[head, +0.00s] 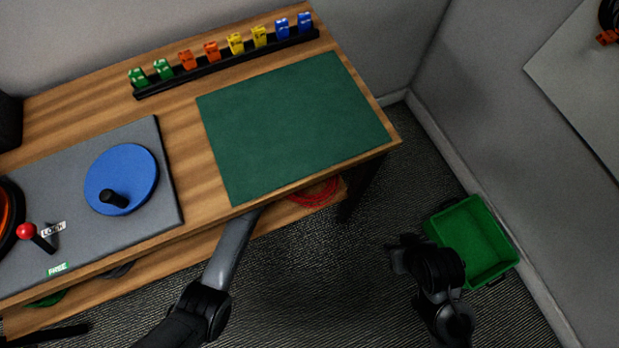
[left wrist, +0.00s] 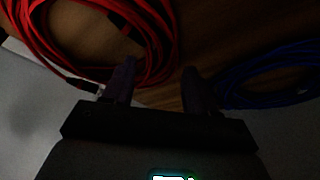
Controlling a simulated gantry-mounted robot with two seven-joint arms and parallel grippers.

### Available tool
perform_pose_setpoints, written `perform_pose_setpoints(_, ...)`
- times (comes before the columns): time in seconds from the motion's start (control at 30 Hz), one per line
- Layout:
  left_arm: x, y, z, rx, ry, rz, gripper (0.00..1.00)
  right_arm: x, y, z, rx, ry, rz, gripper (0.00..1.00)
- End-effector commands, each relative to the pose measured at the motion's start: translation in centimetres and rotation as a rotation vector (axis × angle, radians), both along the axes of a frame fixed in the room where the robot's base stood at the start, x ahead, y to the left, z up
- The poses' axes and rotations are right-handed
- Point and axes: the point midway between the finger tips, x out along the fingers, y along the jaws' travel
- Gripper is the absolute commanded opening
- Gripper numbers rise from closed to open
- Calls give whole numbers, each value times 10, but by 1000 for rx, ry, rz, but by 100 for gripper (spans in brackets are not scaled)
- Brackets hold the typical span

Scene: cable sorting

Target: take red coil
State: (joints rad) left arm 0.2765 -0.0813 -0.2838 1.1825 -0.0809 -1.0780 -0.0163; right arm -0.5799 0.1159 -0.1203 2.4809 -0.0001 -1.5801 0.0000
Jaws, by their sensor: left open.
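The red coil (head: 316,193) lies on the lower shelf under the table's front edge, mostly hidden by the tabletop in the head view. In the left wrist view the red coil (left wrist: 95,40) fills the upper left as a loop of several strands. My left arm reaches under the table, and its hand is hidden in the head view. My left gripper (left wrist: 160,84) is open with nothing between its fingers. Its left finger overlaps the coil's lower right strands in the picture; contact cannot be told. My right gripper (head: 398,257) hangs near the green bin, its jaws unclear.
A blue coil (left wrist: 270,75) lies right of my left gripper on the shelf. The tabletop (head: 185,120) above limits headroom. A green mat (head: 295,125), a rack (head: 230,66) of coloured clips and a blue crank disc (head: 130,170) are on top. A green bin (head: 447,205) stands on the floor.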

Motion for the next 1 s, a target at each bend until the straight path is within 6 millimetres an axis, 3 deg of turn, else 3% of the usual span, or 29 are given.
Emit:
perform_pose_setpoints(0.03,2,-3,-11,0,0,0,57,0,0,-12,-2,0,2,43)
perform_pose_setpoints(0.2,8,-5,-26,1,1,0,57,0,-2,-26,-8,2,5,43)
perform_pose_setpoints(0.5,10,-6,-26,1,-1,-1,57,0,-2,-26,-10,2,5,43)
perform_pose_setpoints(0.87,10,-6,-27,1,0,-1,4,0,-1,-26,-3,1,1,43)
perform_pose_setpoints(1.0,10,-6,-27,1,0,-1,0,0,0,-26,0,1,-1,43)
